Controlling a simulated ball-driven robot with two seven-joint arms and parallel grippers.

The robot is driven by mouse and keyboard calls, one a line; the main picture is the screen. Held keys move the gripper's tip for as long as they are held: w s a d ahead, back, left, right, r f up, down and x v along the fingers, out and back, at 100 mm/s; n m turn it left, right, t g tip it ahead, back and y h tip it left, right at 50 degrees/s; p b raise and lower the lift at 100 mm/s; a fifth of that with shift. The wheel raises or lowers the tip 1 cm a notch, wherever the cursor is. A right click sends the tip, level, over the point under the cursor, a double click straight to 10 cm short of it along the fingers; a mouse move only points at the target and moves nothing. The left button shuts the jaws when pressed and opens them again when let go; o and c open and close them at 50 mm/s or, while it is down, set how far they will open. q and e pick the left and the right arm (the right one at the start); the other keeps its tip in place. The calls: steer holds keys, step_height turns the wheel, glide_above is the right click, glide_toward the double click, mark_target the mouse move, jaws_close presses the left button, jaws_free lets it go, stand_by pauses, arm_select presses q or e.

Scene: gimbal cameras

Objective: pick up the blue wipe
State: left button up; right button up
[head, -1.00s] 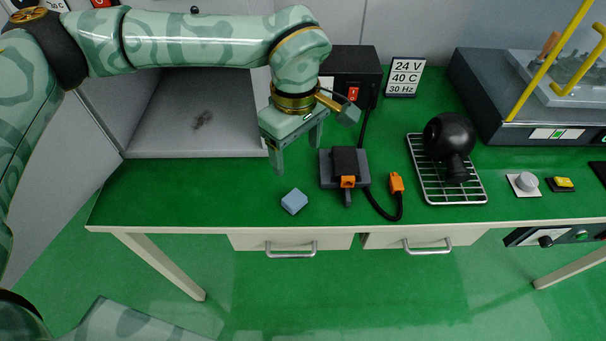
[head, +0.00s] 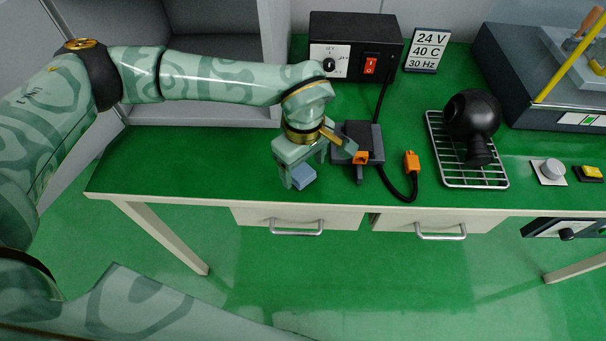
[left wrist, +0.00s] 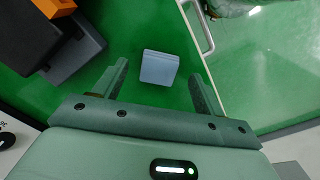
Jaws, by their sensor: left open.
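The blue wipe (head: 302,178) is a small light-blue block-like pad on the green table near its front edge. In the head view my left gripper (head: 304,174) is right at it, partly covering its left side. In the left wrist view the blue wipe (left wrist: 159,67) lies ahead of and between the two spread fingers of my left gripper (left wrist: 158,80), with a gap on either side. The left gripper is open and holds nothing. My right gripper is not in view.
A dark grey block with a black and orange device (head: 357,146) stands just right of the gripper, its cable ending in an orange plug (head: 411,162). A power supply (head: 354,47) stands behind. A wire rack (head: 452,171) with a black round object (head: 472,119) is farther right.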

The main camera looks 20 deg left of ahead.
arm_select(q)
step_height(320, 180, down, 2)
steer(key=shift+r, duration=0.15)
steer(key=shift+c, duration=0.6)
steer(key=c, duration=0.9)
steer(key=shift+c, duration=0.2)
steer(key=shift+r, duration=0.1)
